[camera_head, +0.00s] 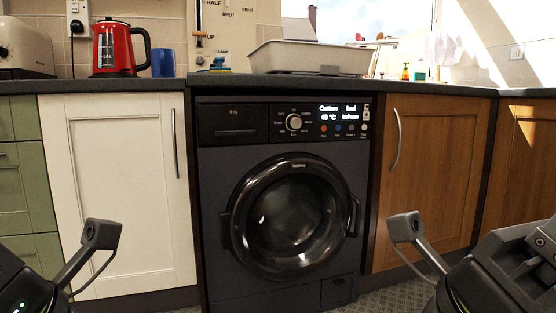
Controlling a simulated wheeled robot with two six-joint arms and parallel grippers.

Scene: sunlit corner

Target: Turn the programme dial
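The programme dial (293,122) is a round silver knob with a dark surround on the control panel of the dark washing machine (220,180). Small labels ring it, too small to read. To its right a lit display (340,112) reads "Cotton" and "40 °C", with other text I cannot read surely. Below the display is a row of small coloured buttons. Parts of my two arms show at the bottom left and bottom right corners, well below the dial and apart from the machine.
The round door (293,215) is shut; handles stick out at its sides. A worktop (420,86) overhangs above, bearing a red kettle (117,50), blue mug (163,62) and grey tub (308,58). White (118,180) and wooden (430,170) cupboards flank the machine. The space before the panel is clear.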

